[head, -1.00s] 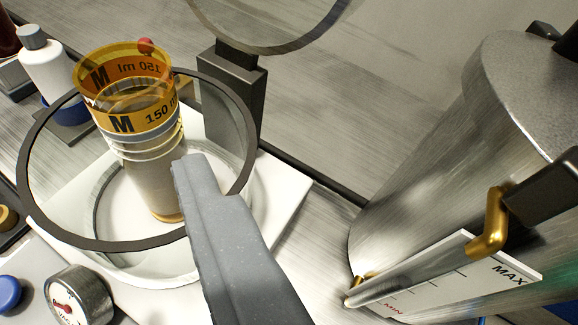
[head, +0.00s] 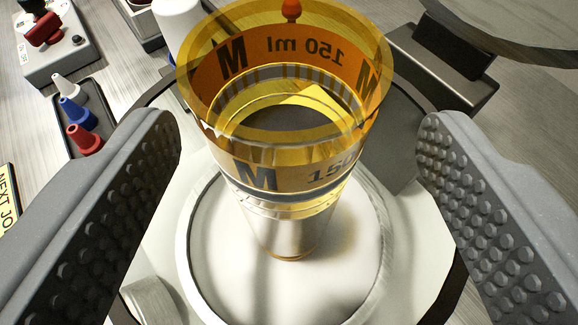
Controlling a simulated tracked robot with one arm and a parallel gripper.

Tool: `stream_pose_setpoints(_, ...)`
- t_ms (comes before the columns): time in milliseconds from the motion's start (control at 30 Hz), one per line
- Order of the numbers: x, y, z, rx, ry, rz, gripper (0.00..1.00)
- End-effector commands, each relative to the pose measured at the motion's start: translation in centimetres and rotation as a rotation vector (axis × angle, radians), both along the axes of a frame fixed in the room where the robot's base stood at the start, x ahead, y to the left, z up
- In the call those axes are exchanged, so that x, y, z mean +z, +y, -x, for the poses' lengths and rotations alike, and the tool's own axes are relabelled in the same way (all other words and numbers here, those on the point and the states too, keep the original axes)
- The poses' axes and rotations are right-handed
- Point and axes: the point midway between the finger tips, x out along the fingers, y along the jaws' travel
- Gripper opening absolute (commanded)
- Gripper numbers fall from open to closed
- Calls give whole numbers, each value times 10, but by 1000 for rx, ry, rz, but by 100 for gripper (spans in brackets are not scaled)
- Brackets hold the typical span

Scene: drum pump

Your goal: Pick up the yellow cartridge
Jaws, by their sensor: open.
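The yellow cartridge (head: 290,205) is a see-through cup with an orange band marked "M" and "150 ml". It stands upright on a round white plate (head: 345,275) in the middle of the head view. My gripper (head: 297,150) is open. Its two studded grey fingers stand to the left and right of the cartridge, with a gap on both sides. Neither finger touches it. The dark ring around the plate is partly hidden behind the cartridge and my fingers.
A black tray with small white, blue and red nozzles (head: 80,115) lies at the left. A grey box with a red switch (head: 45,30) is at the upper left. A white bottle (head: 178,25) stands behind the cartridge. A dark post (head: 440,65) stands at the upper right, close to the right finger.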

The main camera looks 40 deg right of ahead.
Motion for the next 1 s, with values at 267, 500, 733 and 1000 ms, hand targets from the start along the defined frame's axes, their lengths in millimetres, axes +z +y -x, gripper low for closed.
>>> stream_pose_setpoints(267,-10,-16,-25,0,-1,1,69)
stream_pose_setpoints(500,-17,-27,-38,0,0,0,69)
stream_pose_setpoints(733,-17,-27,-39,2,0,0,69)
stream_pose_setpoints(1000,-17,-26,-39,2,0,0,3)
